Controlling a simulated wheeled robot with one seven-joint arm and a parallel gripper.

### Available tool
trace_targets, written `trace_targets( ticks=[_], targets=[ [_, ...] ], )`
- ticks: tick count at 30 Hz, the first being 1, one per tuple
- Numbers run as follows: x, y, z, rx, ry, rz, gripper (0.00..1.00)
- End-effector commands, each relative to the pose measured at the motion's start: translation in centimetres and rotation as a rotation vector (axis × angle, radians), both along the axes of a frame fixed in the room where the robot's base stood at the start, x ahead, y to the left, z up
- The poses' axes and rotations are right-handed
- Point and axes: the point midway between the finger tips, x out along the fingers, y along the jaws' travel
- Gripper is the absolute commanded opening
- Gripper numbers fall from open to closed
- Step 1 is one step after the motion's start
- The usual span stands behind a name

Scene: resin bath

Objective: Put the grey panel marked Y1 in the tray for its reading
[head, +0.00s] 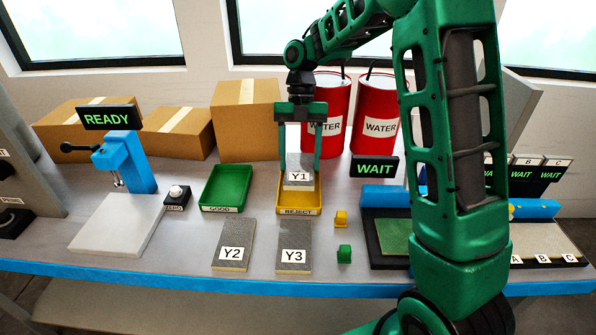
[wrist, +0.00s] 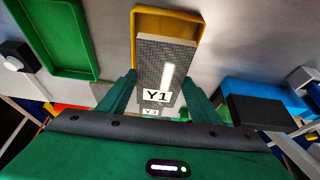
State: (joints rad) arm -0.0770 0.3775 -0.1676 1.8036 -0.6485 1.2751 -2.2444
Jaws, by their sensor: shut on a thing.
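The grey panel marked Y1 (head: 299,171) is held in my gripper (head: 299,165), with its label facing the head camera. My gripper's fingers are shut on its sides. In the head view the panel shows in front of the yellow REJECT tray (head: 299,212), covering part of it. In the wrist view the panel (wrist: 166,70) overlaps the yellow tray (wrist: 143,25). I cannot tell whether the panel touches the tray. The green GOOD tray (head: 223,188) stands to the left and looks empty. A READY sign (head: 110,117) is above the blue tester (head: 126,162).
Panels Y2 (head: 234,245) and Y3 (head: 294,246) lie in front of the trays. Red water drums (head: 333,110) and cardboard boxes (head: 246,120) stand behind. A WAIT sign (head: 375,168) is at right.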

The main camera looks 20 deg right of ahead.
Motion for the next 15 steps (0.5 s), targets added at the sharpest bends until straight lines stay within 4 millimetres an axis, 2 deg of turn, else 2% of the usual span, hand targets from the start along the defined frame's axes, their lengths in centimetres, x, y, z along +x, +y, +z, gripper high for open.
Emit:
trace_targets(
  ticks=[9,15],
  targets=[
    [-0.1,0.0,-3.7,-0.002,0.003,-0.001,0.3],
    [0.0,0.0,-3.9,0.0,-0.001,0.0,0.3]
  ],
)
